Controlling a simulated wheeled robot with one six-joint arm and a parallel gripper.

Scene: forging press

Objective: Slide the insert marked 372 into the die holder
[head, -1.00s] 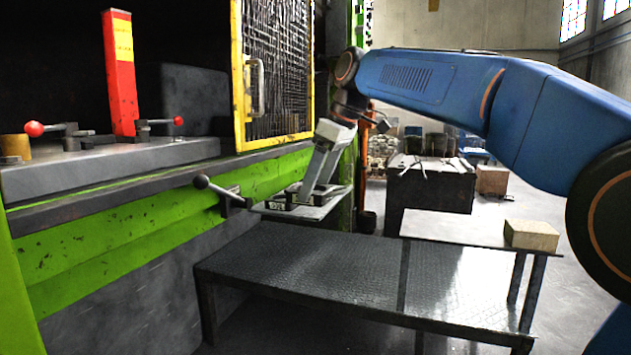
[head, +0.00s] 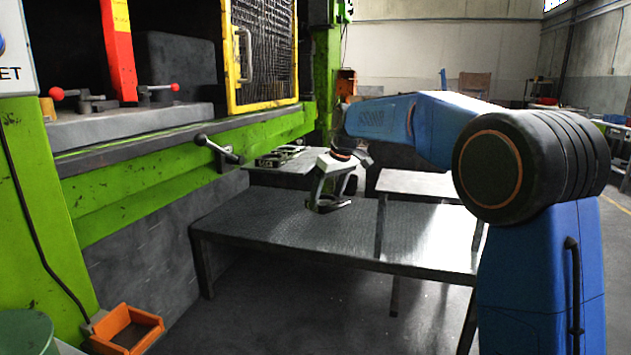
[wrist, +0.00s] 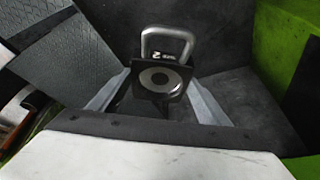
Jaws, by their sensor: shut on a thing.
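My gripper (head: 328,203) hangs over the dark tread-plate table in the head view. In the wrist view its two grey fingers (wrist: 158,90) are shut on a dark block-shaped insert (wrist: 173,91) with a pale ring on its face and a grey loop handle (wrist: 168,36). A small white marking shows near the handle, but I cannot read it fully. The die holder appears to be the grey block (head: 135,125) on the press bed at the left, with red-knobbed clamps (head: 160,92); its opening cannot be made out. The gripper is well apart from it, to the right.
A small shelf (head: 262,178) by the press carries several metal pieces (head: 280,156). A black-knobbed lever (head: 216,150) sticks out from the press front. The yellow-framed mesh guard (head: 262,55) stands beside the press opening. The tread-plate table (head: 270,227) has a clear top.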

